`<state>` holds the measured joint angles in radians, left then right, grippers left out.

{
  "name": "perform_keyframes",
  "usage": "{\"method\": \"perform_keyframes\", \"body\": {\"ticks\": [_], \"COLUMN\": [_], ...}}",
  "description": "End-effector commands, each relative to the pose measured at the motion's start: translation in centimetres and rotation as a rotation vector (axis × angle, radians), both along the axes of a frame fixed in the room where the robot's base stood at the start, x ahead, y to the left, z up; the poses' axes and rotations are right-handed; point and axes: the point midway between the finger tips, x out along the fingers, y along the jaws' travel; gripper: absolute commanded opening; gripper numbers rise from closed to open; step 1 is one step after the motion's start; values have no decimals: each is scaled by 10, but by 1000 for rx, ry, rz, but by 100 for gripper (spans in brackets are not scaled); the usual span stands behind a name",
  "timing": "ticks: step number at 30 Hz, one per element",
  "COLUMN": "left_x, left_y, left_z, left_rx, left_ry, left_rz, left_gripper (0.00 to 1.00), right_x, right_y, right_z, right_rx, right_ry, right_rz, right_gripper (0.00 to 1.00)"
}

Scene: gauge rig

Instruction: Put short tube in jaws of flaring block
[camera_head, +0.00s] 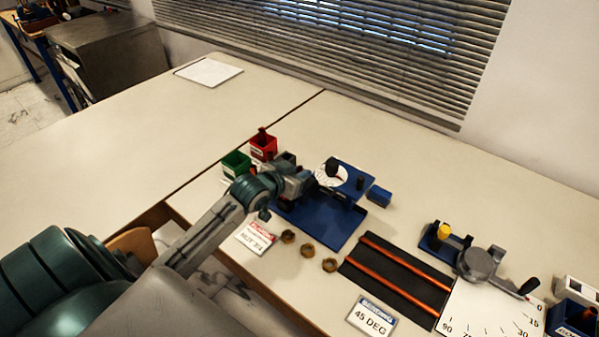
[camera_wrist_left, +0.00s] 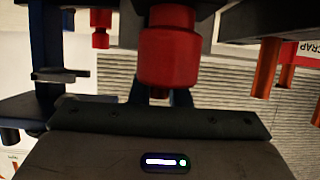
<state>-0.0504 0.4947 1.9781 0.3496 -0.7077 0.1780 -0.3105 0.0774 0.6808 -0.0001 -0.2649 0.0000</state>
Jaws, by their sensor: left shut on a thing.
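My left gripper (camera_head: 308,184) reaches over the left part of a blue rig (camera_head: 340,232) that appears to be the flaring block; its jaws cannot be made out. Orange copper-coloured tube ends (camera_wrist_left: 267,68) show at the right of that view, apart from the fingers. I cannot tell which is the short tube. Blue posts and a dark ring (camera_wrist_left: 60,75) show at the left. My right gripper is not in view.
Red (camera_head: 263,148) and green (camera_head: 235,164) bins stand behind the gripper. Brass nuts (camera_head: 308,250) lie in front. Long copper tubes (camera_head: 405,272) lie on a black mat (camera_head: 372,280). A bender (camera_head: 480,262) stands at right.

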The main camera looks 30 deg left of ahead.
Motion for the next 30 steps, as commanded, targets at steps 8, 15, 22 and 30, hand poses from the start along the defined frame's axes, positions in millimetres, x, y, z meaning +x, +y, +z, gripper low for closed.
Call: {"method": "perform_keyframes", "body": {"ticks": [8, 15, 22, 30], "left_x": [0, 0, -9, -54], "left_y": [0, 0, 2, 5], "left_z": [-2, -2, 3, 22], "left_rx": [-1, 0, 3, 7], "left_ry": [1, 1, 2, 2], "left_rz": [0, 0, 0, -4], "left_gripper": [32, 38, 38, 38], "right_x": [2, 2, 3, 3], "right_y": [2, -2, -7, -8], "right_z": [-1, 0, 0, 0], "right_rx": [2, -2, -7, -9], "right_ry": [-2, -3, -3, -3], "right_rz": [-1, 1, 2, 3], "right_gripper": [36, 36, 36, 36]}}
